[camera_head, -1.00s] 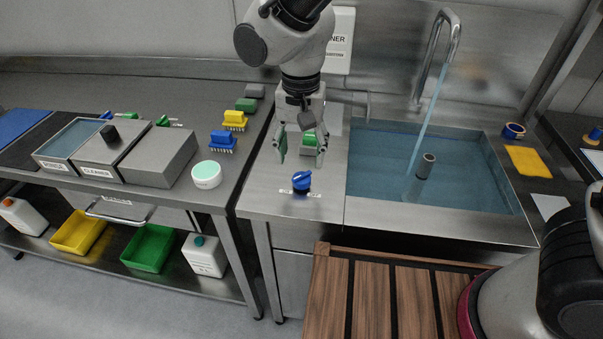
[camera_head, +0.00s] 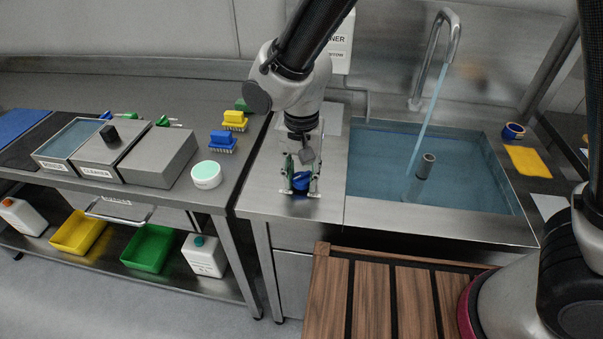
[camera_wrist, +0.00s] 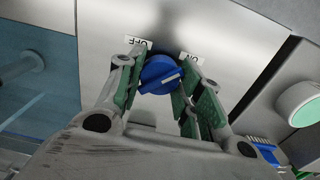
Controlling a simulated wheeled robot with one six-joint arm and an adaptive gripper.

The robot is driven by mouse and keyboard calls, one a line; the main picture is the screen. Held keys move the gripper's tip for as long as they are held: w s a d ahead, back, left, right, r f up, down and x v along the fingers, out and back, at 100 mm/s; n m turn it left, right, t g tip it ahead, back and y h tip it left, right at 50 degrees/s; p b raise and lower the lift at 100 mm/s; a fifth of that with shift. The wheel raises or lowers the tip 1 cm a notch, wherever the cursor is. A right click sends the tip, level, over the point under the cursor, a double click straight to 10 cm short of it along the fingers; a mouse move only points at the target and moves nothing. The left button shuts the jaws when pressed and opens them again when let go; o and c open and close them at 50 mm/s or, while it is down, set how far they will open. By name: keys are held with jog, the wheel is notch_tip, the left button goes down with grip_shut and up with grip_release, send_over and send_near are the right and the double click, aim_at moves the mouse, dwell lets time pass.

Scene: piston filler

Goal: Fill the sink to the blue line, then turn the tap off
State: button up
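The blue tap knob (camera_head: 302,181) sits on the steel counter left of the sink; in the wrist view the knob (camera_wrist: 160,74) lies between my fingers, with OFF and ON labels beyond it. My gripper (camera_head: 301,187) is lowered around the knob, its green-padded fingers on either side. In the wrist view my gripper (camera_wrist: 157,88) is spread; contact with the knob is unclear. Water (camera_head: 431,110) runs from the tap spout (camera_head: 456,38) into the sink (camera_head: 437,224). A grey standpipe (camera_head: 426,166) rises above the blue water. I cannot make out a blue line.
A white-green round tub (camera_head: 206,175) and blue (camera_head: 222,142) and yellow (camera_head: 234,121) brushes stand on the left counter. A yellow cloth (camera_head: 527,160) lies right of the sink. A slatted wooden platform (camera_head: 375,295) is in front.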

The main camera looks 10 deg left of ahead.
jog(key=shift+c, duration=0.7)
jog(key=shift+n, duration=0.3)
jog(key=n, duration=1.7)
jog(key=shift+n, duration=0.3)
